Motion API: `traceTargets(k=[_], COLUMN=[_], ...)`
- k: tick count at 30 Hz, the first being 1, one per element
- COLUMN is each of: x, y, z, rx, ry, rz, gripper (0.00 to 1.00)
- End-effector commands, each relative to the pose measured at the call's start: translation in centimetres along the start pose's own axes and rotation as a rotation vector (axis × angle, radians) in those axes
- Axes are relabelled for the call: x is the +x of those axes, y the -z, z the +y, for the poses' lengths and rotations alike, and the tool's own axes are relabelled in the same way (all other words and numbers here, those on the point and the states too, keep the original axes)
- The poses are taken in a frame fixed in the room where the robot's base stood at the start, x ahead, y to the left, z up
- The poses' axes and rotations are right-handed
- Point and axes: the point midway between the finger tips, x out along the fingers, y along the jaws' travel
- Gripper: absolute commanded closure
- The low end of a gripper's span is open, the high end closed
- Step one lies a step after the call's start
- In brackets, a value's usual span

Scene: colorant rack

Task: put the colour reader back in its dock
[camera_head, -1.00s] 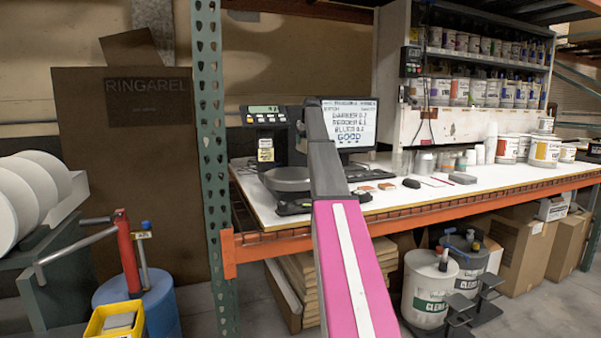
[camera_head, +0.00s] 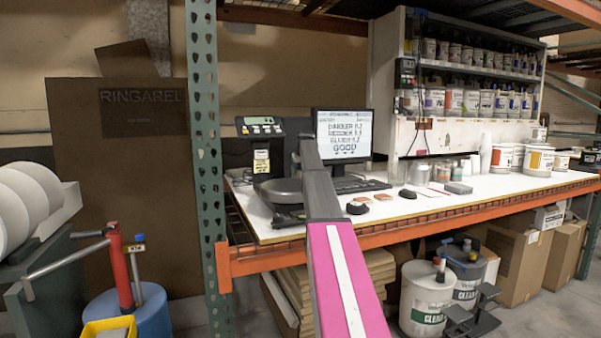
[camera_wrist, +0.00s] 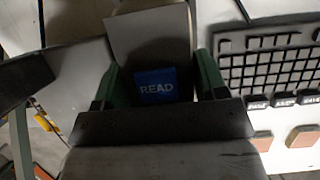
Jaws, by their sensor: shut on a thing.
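In the wrist view, my gripper (camera_wrist: 158,78) has its two green-padded fingers on either side of a pale grey device with a blue READ label, which I take as the colour reader (camera_wrist: 152,88). The gripper is shut on it. In the head view, my arm covers the reader, and its end stands in front of the bench near the monitor. I cannot tell the dock for certain. A small black rounded thing (camera_head: 357,208) lies near the bench's front edge, just right of my arm.
The bench (camera_head: 440,205) holds a scale (camera_head: 283,190), a monitor (camera_head: 343,135), a keyboard (camera_head: 360,185), a mouse (camera_head: 407,193) and orange-brown sample cards (camera_head: 383,197). Cans stand at the right and on the shelves. A green post (camera_head: 204,160) rises at the bench's left end.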

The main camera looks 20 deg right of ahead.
Motion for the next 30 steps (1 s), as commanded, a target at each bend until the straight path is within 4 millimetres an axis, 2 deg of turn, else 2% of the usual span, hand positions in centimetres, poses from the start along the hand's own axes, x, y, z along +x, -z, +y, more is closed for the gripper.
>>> traceTargets(k=[10,11,12,13,23,26,30], x=[0.2,0.2,0.2,0.2,-0.1,-1.0,-3.4], y=[0.0,0.1,0.1,0.1,-0.1,0.0,0.0], z=[0.0,0.0,0.0,0.0,0.0,0.0,0.0], rx=[0.0,0.0,0.0,0.0,0.0,0.0,0.0], ry=[0.0,0.0,0.0,0.0,0.0,0.001,0.001], rz=[-0.002,-0.001,-0.001,-0.001,-0.001,-0.002,-0.003], gripper=[0.87,0.24,0.11,0.09,0.09,0.09,0.09])
